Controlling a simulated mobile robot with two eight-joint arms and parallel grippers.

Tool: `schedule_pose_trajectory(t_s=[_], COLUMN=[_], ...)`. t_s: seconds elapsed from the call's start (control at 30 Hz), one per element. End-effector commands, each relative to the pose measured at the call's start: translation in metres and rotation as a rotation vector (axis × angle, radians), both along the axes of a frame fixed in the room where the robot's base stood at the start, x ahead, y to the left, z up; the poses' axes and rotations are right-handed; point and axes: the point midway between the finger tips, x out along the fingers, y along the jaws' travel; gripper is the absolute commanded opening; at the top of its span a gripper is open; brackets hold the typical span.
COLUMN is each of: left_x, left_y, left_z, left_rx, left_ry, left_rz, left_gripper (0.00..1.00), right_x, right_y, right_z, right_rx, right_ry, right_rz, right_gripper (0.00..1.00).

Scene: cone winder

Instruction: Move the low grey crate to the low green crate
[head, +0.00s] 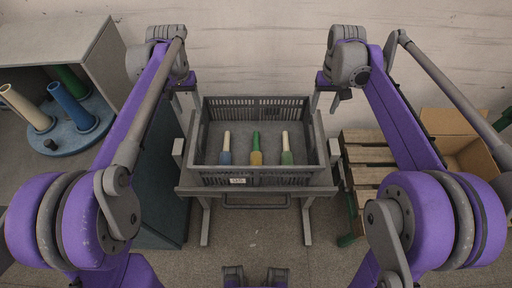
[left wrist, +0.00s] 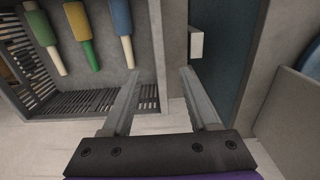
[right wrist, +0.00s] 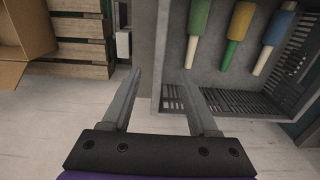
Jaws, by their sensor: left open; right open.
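The low grey crate (head: 208,176) sits level on a grey stand in the middle of the head view. It holds three spindle-shaped pieces, blue (head: 225,157), yellow-green (head: 256,157) and green (head: 287,157). My left gripper (left wrist: 160,72) is open and empty at the crate's left end; the crate's end wall shows between its fingertips. I cannot tell whether any finger touches the crate. I cannot make out a low green crate.
A wooden pallet (head: 372,155) and an open cardboard box (head: 465,155) stand at the right. A grey cabinet (head: 75,45) and a round blue base (head: 75,138) with upright tubes stand at the left. The floor (head: 256,240) in front of the stand looks clear.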

Motion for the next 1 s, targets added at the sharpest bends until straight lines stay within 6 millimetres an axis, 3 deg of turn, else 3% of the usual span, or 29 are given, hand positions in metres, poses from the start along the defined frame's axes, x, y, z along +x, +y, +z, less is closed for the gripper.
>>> schedule_pose_trajectory(t_s=[0.23, 0.7, 1.0], left_x=[0.0, 0.0, 0.0], left_y=[0.0, 0.0, 0.0], left_z=[-0.018, -0.095, -0.108], left_rx=[0.0, 0.0, 0.0], left_ry=[-0.001, -0.001, -0.001], left_rz=[0.0, 0.0, 0.0], left_gripper=[0.6, 0.6, 0.6], right_x=[0.0, 0.0, 0.0], right_y=[0.0, 0.0, 0.0], right_z=[-0.018, -0.095, -0.108], right_rx=[0.0, 0.0, 0.0], right_ry=[-0.001, -0.001, -0.001], right_rz=[0.0, 0.0, 0.0], right_gripper=[0.6, 0.6, 0.6])
